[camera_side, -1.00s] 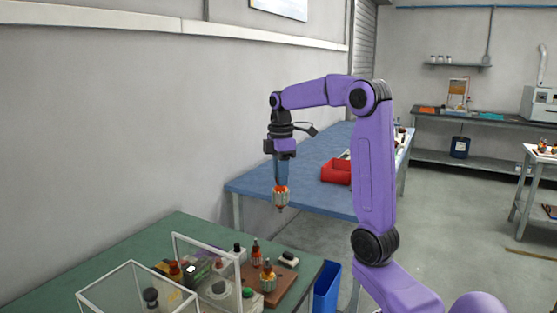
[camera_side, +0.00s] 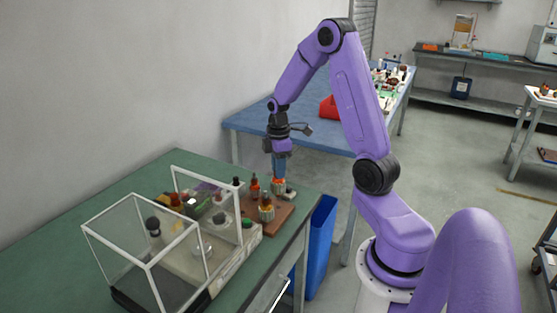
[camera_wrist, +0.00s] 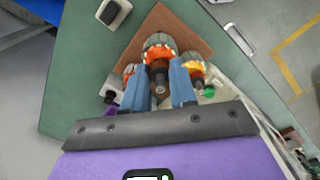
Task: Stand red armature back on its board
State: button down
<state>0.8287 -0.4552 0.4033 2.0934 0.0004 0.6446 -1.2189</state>
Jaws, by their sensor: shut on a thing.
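My gripper (camera_side: 279,171) is shut on the red armature (camera_side: 279,184), which hangs roughly upright below the fingers. In the wrist view the red armature (camera_wrist: 159,46) shows its red-orange winding and grey core between the blue fingers (camera_wrist: 163,84). It is over the brown board (camera_side: 284,218), near the board's far edge. I cannot tell whether its lower end touches the board (camera_wrist: 197,42). Two other armatures stand on the board: one with an orange winding (camera_side: 266,209) in front, and one (camera_side: 255,188) to the left. The wrist view shows them on either side, partly hidden by the fingers.
A clear case with a white frame (camera_side: 150,262) stands on the green bench (camera_side: 130,190) at the left. A small black-and-white item (camera_side: 290,193) sits beside the board. A blue bin (camera_side: 322,245) is beside the bench. A blue table (camera_side: 240,122) stands behind.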

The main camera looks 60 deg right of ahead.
aim_at(279, 181)
jog(key=shift+f, duration=2.55)
jog(key=c, duration=0.8)
grip_release()
jog(key=shift+r, duration=0.1)
jog(key=shift+r, duration=2.2)
